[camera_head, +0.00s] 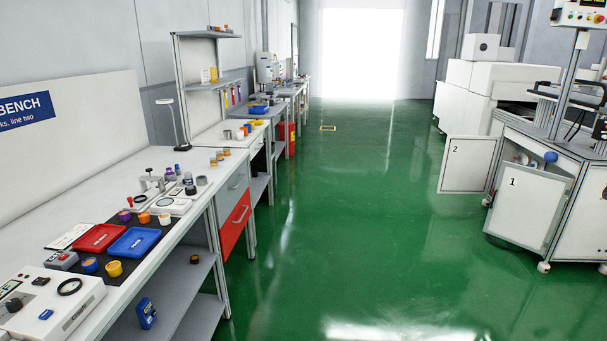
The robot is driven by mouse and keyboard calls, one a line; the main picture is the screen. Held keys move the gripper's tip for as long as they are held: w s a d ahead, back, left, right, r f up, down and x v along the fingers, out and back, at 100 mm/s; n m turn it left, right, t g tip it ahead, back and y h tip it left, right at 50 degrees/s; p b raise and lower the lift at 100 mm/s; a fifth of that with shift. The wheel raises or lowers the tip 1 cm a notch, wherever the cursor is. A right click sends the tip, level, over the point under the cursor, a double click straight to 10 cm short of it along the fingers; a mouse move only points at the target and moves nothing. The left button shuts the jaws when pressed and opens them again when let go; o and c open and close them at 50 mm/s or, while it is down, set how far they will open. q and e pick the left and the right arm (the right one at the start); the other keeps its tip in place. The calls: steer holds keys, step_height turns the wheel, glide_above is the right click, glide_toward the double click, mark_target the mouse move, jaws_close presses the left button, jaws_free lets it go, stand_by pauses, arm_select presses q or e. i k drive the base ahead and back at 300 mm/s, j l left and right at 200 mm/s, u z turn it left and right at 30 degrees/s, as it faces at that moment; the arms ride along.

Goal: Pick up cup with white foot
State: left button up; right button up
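Several small cups stand on the left workbench, too small here to tell for sure which has a white foot. Near the trays are a purple cup (125,216), an orange cup (144,217) and a pale cup with some orange (164,218). A blue cup (90,265) and a yellow cup (114,268) stand on the dark mat in front of the trays. More small orange-and-grey cups (213,161) stand farther along the bench. Neither of my grippers is in view.
A red tray (100,238) and a blue tray (132,242) lie on the left workbench (185,232). A white device (55,304) sits at its near end. White cabinet door 1 (528,208) stands open at right.

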mark_target(214, 161)
steer(key=i+l+u, duration=0.1)
steer(key=i+u, duration=0.2)
steer(key=i, duration=0.25)
steer(key=i+l+u, duration=0.35)
steer(key=i, duration=0.15)
steer(key=i+l+u, duration=0.3)
steer(key=i, duration=0.2)
